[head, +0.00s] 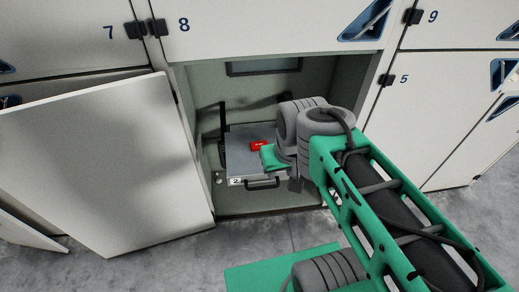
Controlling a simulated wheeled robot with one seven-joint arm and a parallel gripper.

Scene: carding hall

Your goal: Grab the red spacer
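The red spacer (258,146) is a small red block lying on a grey drawer or tray (240,137) inside an open cabinet compartment. The tray has a front handle and a label that reads 2. My arm reaches into the compartment from the right. My gripper (271,158) is at the arm's end, close to the right of the spacer in the picture. The fingers are mostly hidden by the wrist, so I cannot tell whether they are open or touch the spacer.
The open cabinet door (100,160) stands to the left of the compartment. Shut doors numbered 7, 8, 9 and 5 surround the opening. The compartment side walls (190,110) are close around my arm.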

